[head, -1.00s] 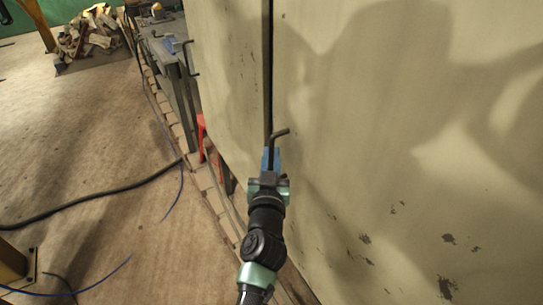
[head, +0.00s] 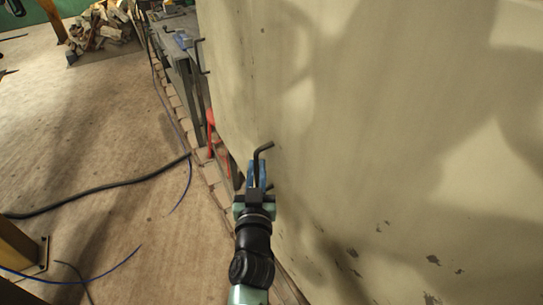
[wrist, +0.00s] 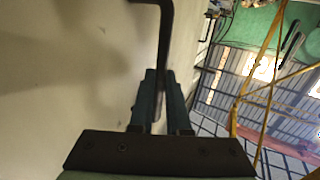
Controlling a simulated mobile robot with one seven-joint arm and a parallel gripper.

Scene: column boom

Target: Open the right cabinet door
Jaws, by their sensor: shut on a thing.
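The right cabinet door (head: 400,150) is a large beige panel with worn patches low down, filling the right of the head view. Its dark bent bar handle (head: 264,149) stands out near the left part of the panel. My gripper (head: 257,176) is shut on this handle, with blue fingers around its lower part. In the wrist view the handle (wrist: 164,45) runs down between the fingers (wrist: 161,98), with the beige panel at left. The fingers hide the handle's lower end. The boundary between the two doors cannot be made out.
Another dark handle (head: 203,57) projects farther back. A grey bench (head: 178,65) and a red object (head: 213,130) stand along the cabinet line. A black cable (head: 100,198) and blue wires cross the open floor at left. A rubble pile (head: 100,30) lies far back.

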